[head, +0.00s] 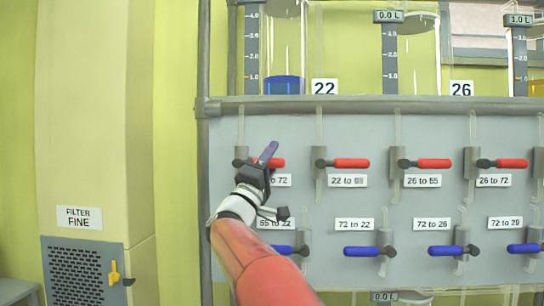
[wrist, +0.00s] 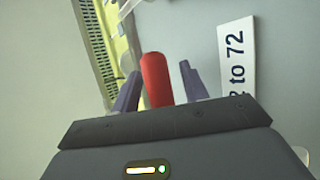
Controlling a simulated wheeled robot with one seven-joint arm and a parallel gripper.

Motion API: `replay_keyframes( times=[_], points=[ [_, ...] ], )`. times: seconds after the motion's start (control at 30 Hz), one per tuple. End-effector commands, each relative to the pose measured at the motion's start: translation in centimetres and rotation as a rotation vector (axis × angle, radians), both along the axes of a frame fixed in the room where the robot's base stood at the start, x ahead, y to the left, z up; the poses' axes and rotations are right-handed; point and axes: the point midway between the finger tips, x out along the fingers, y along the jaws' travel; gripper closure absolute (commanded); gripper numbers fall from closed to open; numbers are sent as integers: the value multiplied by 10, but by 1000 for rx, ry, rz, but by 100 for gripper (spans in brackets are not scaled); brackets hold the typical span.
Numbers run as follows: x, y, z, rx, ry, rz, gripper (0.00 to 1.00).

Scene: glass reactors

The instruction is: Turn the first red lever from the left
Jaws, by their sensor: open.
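The first red lever from the left (head: 276,163) lies level on the grey panel, its left part and pivot partly hidden by my gripper. My gripper (head: 267,152) is in front of this lever. In the wrist view, the red lever (wrist: 156,80) stands between the two purple fingers of my gripper (wrist: 157,88). The fingers are apart, with a visible space on the right side of the lever. I cannot tell whether the left finger touches it. A label ending in "to 72" (wrist: 236,65) is right of the fingers.
More red levers, such as the second one (head: 350,163), continue to the right. Blue levers (head: 361,251) form a row below. A glass cylinder with blue liquid (head: 284,84) stands above the panel. A filter cabinet (head: 85,270) is at the left.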

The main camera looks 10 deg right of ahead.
Motion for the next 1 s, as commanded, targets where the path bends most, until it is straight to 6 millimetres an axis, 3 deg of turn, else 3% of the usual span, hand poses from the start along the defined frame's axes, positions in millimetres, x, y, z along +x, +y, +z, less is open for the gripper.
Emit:
replay_keyframes(
  times=[0.3,0.67,1.0],
  points=[
    [2,-2,3,0,0,2,56],
    [2,-2,3,0,0,2,100],
    [2,-2,4,-12,4,1,100]
  ],
)
